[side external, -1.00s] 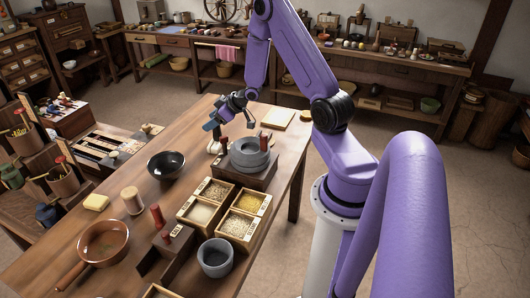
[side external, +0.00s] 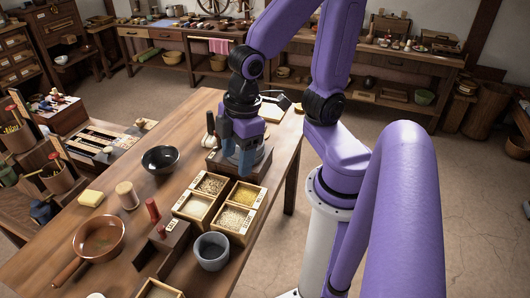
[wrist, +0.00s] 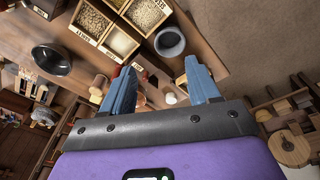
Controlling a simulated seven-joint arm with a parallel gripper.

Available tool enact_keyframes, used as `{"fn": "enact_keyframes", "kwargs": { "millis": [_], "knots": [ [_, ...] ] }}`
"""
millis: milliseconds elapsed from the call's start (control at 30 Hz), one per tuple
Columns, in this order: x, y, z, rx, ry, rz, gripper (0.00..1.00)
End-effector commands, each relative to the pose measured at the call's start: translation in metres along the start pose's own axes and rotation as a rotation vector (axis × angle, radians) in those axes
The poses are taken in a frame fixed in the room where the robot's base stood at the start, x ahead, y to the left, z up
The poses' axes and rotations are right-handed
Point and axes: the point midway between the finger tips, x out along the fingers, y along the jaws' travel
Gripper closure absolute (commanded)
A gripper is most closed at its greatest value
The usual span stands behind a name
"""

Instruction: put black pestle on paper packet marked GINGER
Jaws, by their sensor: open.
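My gripper (side external: 240,158) is open, with blue fingers pointing down over the stone quern on its wooden block (side external: 258,164) at the far part of the table. In the wrist view its fingers (wrist: 160,86) are spread, with nothing held between them. A dark upright thing (side external: 210,122) with a pale lower part stands just left of the gripper; I cannot tell whether it is the black pestle. A flat cream piece (side external: 270,113) lies behind the gripper, partly hidden by the arm. It may be the paper packet, but no GINGER mark is readable.
Wooden trays (side external: 227,218) of grain stand nearer the camera, with a grey mortar (side external: 211,251) beside them. A black bowl (side external: 160,160), a jar (side external: 127,195), a red-topped cylinder (side external: 153,209) and a copper pan (side external: 98,237) are on the left. Bare tabletop (side external: 185,115) shows at the far left.

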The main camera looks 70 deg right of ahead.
Motion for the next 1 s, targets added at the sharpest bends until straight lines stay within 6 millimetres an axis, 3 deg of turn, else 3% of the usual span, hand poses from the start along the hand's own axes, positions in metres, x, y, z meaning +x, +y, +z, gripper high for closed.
{"fn": "enact_keyframes", "kwargs": {
  "millis": [100,233,1000],
  "knots": [
    [-0.012,-0.027,0.022,-0.078,-0.05,-0.041,0.39],
    [-0.018,-0.04,0.036,-0.118,-0.085,-0.063,0.39],
    [-0.019,-0.042,0.039,-0.124,-0.093,-0.067,0.39]
  ]
}}
